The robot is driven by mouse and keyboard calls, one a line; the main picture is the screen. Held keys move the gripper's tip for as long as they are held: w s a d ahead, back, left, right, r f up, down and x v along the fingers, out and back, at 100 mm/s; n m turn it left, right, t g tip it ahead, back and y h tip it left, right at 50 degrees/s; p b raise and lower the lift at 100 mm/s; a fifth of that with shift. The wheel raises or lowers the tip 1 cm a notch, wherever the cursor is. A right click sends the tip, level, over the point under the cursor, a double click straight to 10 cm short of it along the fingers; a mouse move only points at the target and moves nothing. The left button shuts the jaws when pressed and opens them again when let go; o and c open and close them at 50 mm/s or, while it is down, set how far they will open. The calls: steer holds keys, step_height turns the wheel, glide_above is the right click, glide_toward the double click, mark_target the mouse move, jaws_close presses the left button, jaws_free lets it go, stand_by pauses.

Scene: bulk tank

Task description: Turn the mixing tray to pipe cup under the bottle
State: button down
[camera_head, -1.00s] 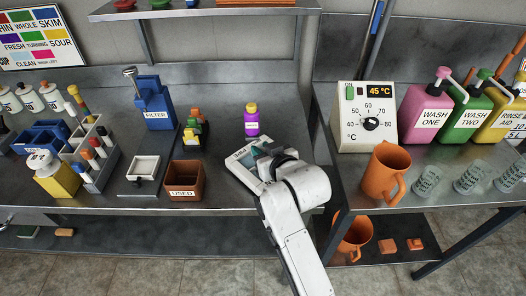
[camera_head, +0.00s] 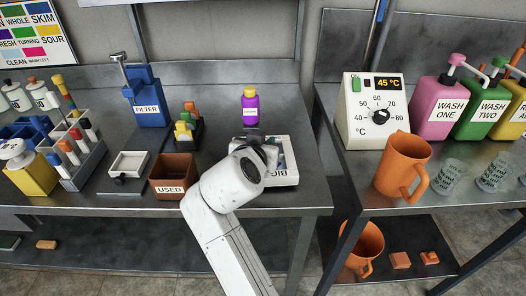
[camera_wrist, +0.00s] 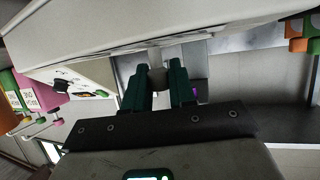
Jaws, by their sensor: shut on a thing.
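The white mixing tray (camera_head: 294,173) lies on the left bench near its front right corner, roughly square to the edge. Lettering shows on its front wall. Teal and pale parts show inside, but my arm hides its left part, and I cannot tell which is the pipe cup. The purple bottle with a yellow cap (camera_head: 250,106) stands upright just behind the tray. My gripper (camera_head: 262,152) is at the tray, its tips hidden in the head view. In the wrist view its dark green fingers (camera_wrist: 166,82) are shut on a small greyish piece (camera_wrist: 157,78), seemingly part of the tray.
A brown USED box (camera_head: 173,178) and a rack of coloured blocks (camera_head: 187,130) stand left of the tray. The thermostat box (camera_head: 371,113) and orange jug (camera_head: 402,165) stand on the right bench, across a gap. Bare bench lies around the bottle.

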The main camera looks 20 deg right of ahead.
steer(key=shift+m+h, duration=0.3)
steer(key=c, duration=1)
jaws_free()
steer(key=v, duration=1)
steer(key=shift+s+a+r, duration=0.15)
steer(key=shift+a+r, duration=0.15)
steer(key=shift+r, duration=0.1)
